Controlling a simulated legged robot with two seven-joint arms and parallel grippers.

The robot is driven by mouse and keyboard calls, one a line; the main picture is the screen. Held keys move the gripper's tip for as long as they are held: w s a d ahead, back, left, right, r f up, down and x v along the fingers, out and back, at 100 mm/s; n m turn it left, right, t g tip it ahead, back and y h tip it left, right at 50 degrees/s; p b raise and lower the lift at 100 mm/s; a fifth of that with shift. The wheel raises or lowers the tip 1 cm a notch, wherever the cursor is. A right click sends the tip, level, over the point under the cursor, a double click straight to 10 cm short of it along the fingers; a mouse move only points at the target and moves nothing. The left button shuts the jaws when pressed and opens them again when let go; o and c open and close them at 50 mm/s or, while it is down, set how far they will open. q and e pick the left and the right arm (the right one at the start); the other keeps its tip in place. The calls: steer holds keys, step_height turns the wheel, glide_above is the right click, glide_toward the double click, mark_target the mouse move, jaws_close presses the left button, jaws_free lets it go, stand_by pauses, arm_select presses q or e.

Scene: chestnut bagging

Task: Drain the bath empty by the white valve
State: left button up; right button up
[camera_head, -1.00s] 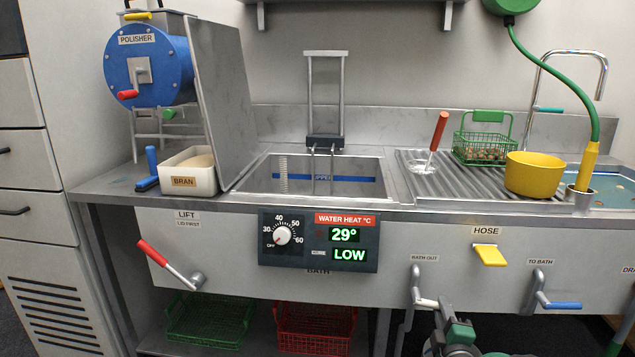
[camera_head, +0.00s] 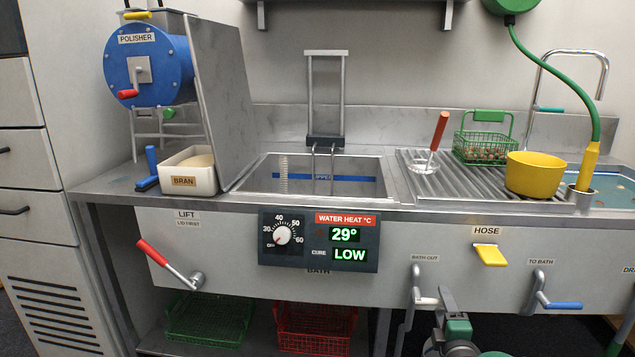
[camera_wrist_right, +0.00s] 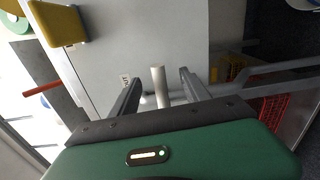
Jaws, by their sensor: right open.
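The bath (camera_head: 395,190) is a steel basin set in the counter, with a blue line on its inner back wall. The white valve (camera_head: 427,301) under the BATH OUT label has a short white handle pointing right from a grey pipe. My right gripper (camera_head: 446,293) is open at the handle's right end. In the right wrist view the white handle (camera_wrist_right: 158,82) stands between the two spread fingers of my right gripper (camera_wrist_right: 161,76), with gaps on both sides. My left gripper is out of view.
A blue-handled TO BATH valve (camera_head: 562,305) and a yellow HOSE lever (camera_head: 490,255) are to the right. The heat panel (camera_head: 318,242) reads 29° and LOW. A red-handled lift lever (camera_head: 168,264) is at left. Red crate (camera_head: 312,325) and green crate (camera_head: 210,318) sit below.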

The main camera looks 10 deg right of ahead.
steer(key=v, duration=0.9)
steer(key=s+a+f+m+g+y+p, duration=0.2)
steer(key=s+a+f+m+g+p, duration=0.25)
steer(key=a+f+m+g, duration=0.35)
steer(key=s+a+r+m+g+y+p, duration=0.15)
steer(key=s+a+m+g+p, duration=0.45)
steer(key=s, duration=1)
step_height(320, 180, up, 35)
steer(key=a+m+g+p, duration=0.1)
steer(key=a+p, duration=0.1)
steer(key=p, duration=3.1)
steer(key=shift+m, duration=0.4)
